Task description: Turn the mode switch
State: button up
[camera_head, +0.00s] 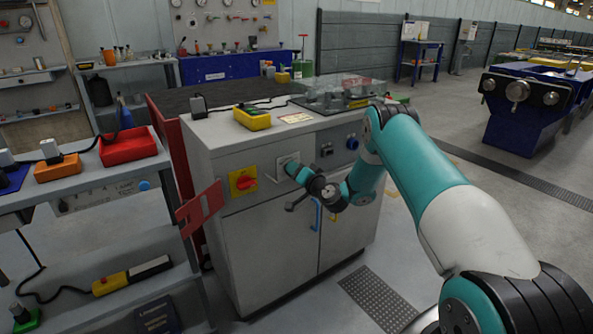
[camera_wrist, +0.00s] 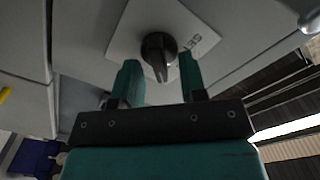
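The mode switch (camera_wrist: 158,52) is a black knob on a pale plate with lettering, partly legible as "SET", in the wrist view. Its plate (camera_head: 284,160) shows on the grey cabinet front in the head view, where my gripper hides the knob. My gripper (camera_wrist: 160,80) is open, with one teal finger on each side of the knob's lower part in the picture. I see gaps between the fingers and the knob; whether the fingertips reach around it in depth I cannot tell. In the head view my gripper (camera_head: 292,168) is close to the plate.
A red rotary knob on a yellow plate (camera_head: 242,182) is left of the mode switch. Blue and yellow door handles (camera_head: 317,214) sit below. A red bracket (camera_head: 200,207) juts out at the cabinet's left edge. A shelf rack (camera_head: 95,190) stands further left; open floor lies right.

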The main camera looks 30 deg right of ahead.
grip_shut()
jog(key=shift+f+n+b, duration=0.1)
jog(key=shift+n+b, duration=0.3)
jog(key=shift+b, duration=0.25)
jog(key=n+b, duration=0.5)
jog(key=b, duration=0.4)
jog(key=n+b, duration=0.6)
jog(key=b, duration=0.3)
jog(key=a+n+b, duration=0.1)
jog(key=n+b, duration=0.4)
jog(key=b, duration=0.4)
jog(key=shift+n, duration=0.4)
